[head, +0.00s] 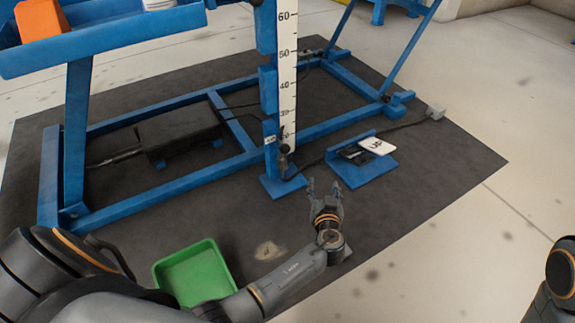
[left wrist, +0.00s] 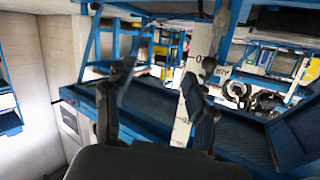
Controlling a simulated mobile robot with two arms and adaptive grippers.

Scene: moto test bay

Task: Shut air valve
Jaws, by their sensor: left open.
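The air valve (head: 284,150) appears as a small brass-and-dark fitting low on the blue post, beside the white ruler and above a blue foot plate. Its handle is too small to read. My left gripper (head: 324,184) is open and empty, in front of and to the right of the valve, apart from it. In the left wrist view the open fingers of my left gripper (left wrist: 160,80) frame blue beams and part of the white ruler (left wrist: 182,125). I cannot make out the valve clearly there. My right gripper is out of view.
A blue frame (head: 160,187) stands on a dark mat (head: 420,215). A blue pedal (head: 365,172) with a white "UP" plate lies right of the valve. A green bin (head: 195,272) sits near my left arm. A blue tray (head: 110,40) overhangs at upper left. A cable crosses the mat.

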